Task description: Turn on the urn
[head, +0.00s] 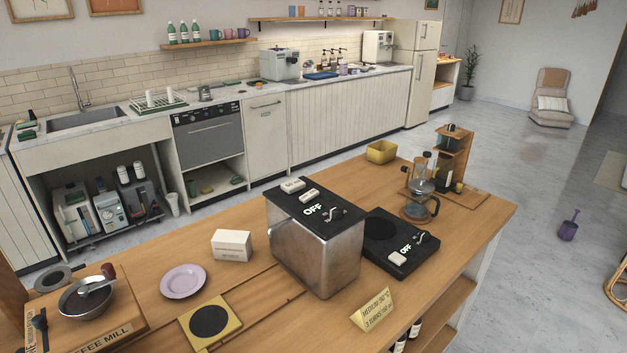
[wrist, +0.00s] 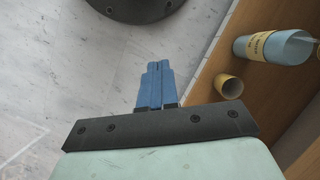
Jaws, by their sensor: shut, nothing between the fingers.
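The urn (head: 314,243) is a boxy brushed-metal body with a black top, standing on the wooden cart top in the middle of the head view. Its top carries a lit OFF sign, white blocks and a small lever-like switch (head: 335,213). My gripper (wrist: 154,70) shows only in the wrist view. Its blue fingers are shut together with nothing between them, over pale marble-like floor. The urn is not in the wrist view, so I cannot tell the distance between them.
A black hot plate (head: 384,262), also showing OFF, stands right of the urn, with a glass press (head: 418,198) behind it. A white box (head: 231,245) and lilac plate (head: 183,281) are left. In the wrist view, a blue-grey container (wrist: 283,46) and a yellow tube (wrist: 229,87) lie by wooden boards.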

